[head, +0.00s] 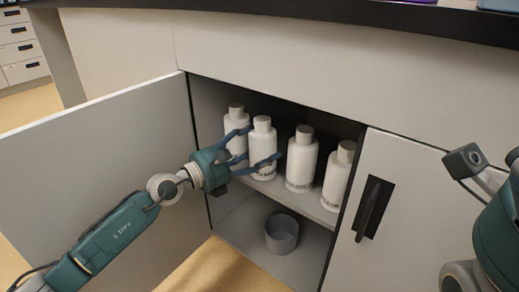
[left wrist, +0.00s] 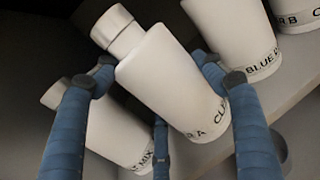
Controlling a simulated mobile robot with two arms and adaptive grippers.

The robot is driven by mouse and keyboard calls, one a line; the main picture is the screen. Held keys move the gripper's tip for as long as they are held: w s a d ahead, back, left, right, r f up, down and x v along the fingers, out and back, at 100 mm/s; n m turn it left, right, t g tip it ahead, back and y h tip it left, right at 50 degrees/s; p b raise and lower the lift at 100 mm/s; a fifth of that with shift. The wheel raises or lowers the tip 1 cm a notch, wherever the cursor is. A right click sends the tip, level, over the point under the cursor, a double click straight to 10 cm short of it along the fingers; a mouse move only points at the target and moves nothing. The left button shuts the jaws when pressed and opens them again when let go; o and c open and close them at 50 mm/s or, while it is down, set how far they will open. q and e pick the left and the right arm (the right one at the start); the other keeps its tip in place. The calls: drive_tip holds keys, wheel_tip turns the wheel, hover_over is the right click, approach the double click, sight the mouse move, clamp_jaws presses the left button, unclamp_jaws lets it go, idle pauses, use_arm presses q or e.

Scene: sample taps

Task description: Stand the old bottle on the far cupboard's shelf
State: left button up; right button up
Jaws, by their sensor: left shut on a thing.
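My left gripper (head: 264,144) is shut around a white bottle (head: 263,139) with a grey cap, inside the open cupboard. In the left wrist view, the fingers (left wrist: 158,78) lie on either side of this bottle (left wrist: 165,80), whose partly hidden label shows "CL" and "R A". The bottle is upright at the shelf (head: 318,211); I cannot tell whether its base touches. Another white bottle (head: 236,118) stands behind it, and two more (head: 301,160) (head: 337,177) stand to the right. Nothing visible marks which bottle is old. My right gripper's fingers are out of view.
The cupboard's left door (head: 110,150) is swung open beside my left arm. The right door (head: 410,200) is closed, with a dark handle (head: 372,208). A grey round container (head: 282,234) stands in the lower compartment. A dark countertop (head: 400,18) overhangs above.

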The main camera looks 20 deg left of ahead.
use_arm(q)
drive_tip(key=o, duration=1.8)
drive_tip(key=v, duration=1.2)
drive_tip(key=shift+b, duration=0.4)
